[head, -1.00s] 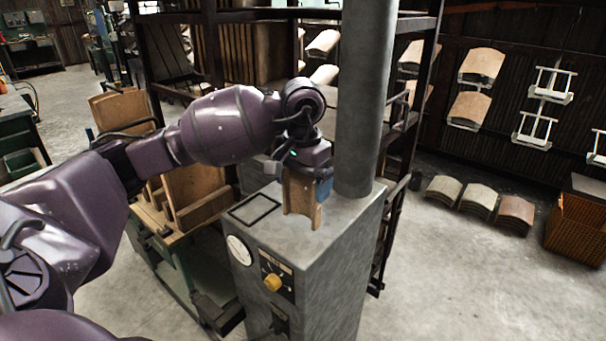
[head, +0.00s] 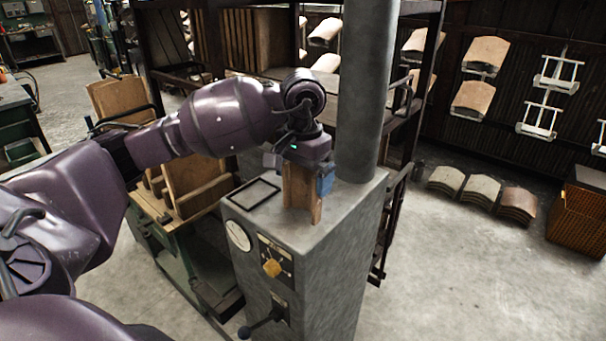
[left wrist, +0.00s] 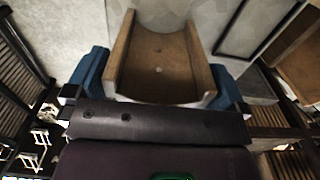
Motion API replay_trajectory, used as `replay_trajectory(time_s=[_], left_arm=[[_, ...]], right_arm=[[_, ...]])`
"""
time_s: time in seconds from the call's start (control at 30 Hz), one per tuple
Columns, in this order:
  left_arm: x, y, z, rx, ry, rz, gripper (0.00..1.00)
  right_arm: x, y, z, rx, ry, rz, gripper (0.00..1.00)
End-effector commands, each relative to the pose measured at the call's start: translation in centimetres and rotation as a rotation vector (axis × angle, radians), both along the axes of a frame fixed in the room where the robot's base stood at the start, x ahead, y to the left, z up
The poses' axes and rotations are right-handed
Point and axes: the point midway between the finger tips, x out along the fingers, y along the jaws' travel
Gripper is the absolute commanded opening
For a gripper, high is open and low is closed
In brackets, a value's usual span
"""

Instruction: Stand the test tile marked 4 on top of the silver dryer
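The silver dryer (head: 335,230) stands in the middle of the head view, a tall grey box with a round duct rising from its top. My left gripper (head: 305,180) is over its top, pointing down. It is shut on a brown wooden-looking tile (head: 299,195), held upright at the top face beside the duct. In the left wrist view the tile (left wrist: 160,65) has raised side edges and sits between the blue fingers (left wrist: 158,85). Its lower end appears to be at the dryer top; contact is hard to confirm. No number shows on it. My right gripper is not in view.
The grey duct (head: 366,90) stands close behind the tile. A dark square frame (head: 254,194) marks the dryer top to the left. A wooden stand with boards (head: 195,180) is left of the dryer. Tile stacks (head: 480,192) lie on the floor at right.

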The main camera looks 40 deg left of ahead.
Motion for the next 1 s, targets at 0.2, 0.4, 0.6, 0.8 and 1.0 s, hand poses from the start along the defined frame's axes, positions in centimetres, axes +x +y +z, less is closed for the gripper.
replay_trajectory(time_s=[0.2,0.4,0.6,0.8,1.0], left_arm=[[0.1,0.0,1.7,0.001,-0.004,0.000,1.00],[0.1,0.0,5.2,0.001,-0.004,0.000,1.00],[0.0,0.0,8.6,0.001,-0.003,0.000,1.00],[0.0,0.0,10.5,0.001,-0.002,0.001,1.00],[0.0,0.0,10.9,0.000,0.000,0.001,1.00]], right_arm=[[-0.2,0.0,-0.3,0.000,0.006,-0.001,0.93],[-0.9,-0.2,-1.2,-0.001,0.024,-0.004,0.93],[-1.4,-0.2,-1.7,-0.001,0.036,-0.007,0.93],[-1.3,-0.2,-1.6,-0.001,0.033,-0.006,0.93],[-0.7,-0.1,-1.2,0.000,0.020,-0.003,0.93]])
